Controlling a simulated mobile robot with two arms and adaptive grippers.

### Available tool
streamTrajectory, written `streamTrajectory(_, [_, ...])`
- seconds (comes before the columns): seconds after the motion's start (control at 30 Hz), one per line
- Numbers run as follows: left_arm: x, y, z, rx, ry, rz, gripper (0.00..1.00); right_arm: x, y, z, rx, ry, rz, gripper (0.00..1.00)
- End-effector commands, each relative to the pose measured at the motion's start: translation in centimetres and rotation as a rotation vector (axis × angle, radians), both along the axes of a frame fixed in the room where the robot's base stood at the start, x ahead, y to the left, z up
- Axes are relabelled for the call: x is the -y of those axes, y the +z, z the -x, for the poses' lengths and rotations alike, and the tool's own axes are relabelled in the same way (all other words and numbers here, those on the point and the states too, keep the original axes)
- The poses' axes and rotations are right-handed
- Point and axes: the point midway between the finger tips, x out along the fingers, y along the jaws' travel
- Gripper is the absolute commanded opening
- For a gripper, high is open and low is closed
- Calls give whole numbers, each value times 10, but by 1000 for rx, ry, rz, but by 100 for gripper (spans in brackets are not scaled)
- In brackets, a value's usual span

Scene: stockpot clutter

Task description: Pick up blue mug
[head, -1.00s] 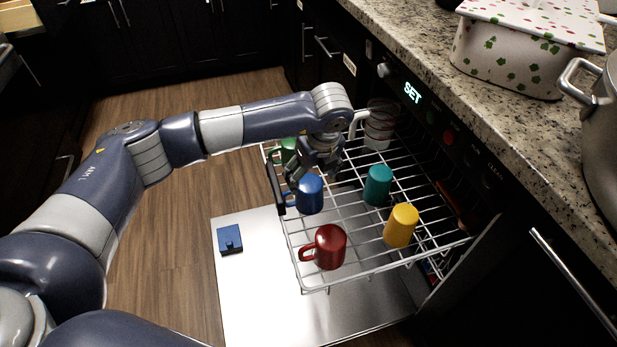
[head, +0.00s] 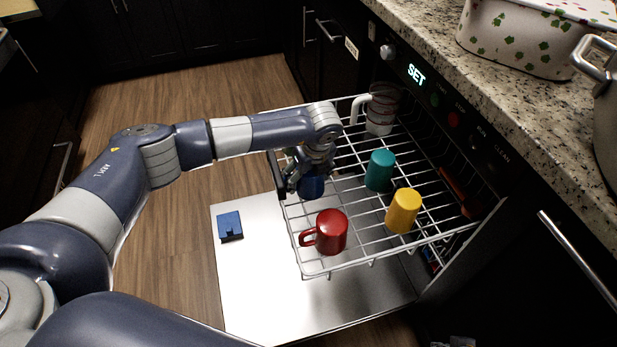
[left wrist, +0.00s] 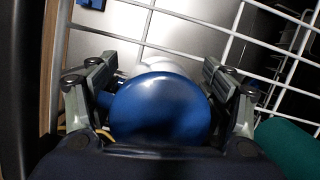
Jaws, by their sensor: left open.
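The blue mug (head: 312,187) stands upside down on the dishwasher's pulled-out upper rack (head: 350,262), mostly hidden under my left gripper in the head view. In the left wrist view the round blue base of the mug (left wrist: 160,108) lies between the two fingers. My left gripper (head: 308,180) is open around the mug, with one finger on each side; it also shows in the left wrist view (left wrist: 158,95). Whether the fingers touch the mug is hard to tell. My right gripper is not in view.
A red mug (head: 331,232), a teal cup (head: 379,171) and a yellow mug (head: 403,211) stand on the rack nearby. A clear measuring cup (head: 381,108) is at the rack's back. The open dishwasher door (head: 250,290) lies below. The granite counter (head: 480,90) is at right.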

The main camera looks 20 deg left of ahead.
Motion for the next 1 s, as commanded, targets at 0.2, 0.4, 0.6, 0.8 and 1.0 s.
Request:
streamTrajectory(0.2, [0, 0, 0, 0, 0, 0, 64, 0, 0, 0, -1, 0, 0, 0])
streamTrajectory(0.4, [0, 0, 0, 0, 0, 0, 31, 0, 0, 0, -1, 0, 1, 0])
streamTrajectory(0.6, [0, 1, 0, 1, 0, 0, 31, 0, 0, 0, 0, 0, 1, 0])
streamTrajectory(0.8, [0, 9, -1, 3, 0, 2, 31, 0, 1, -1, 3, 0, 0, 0])
streamTrajectory(1.0, [11, 14, 15, -1, -5, 2, 31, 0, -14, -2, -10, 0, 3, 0])
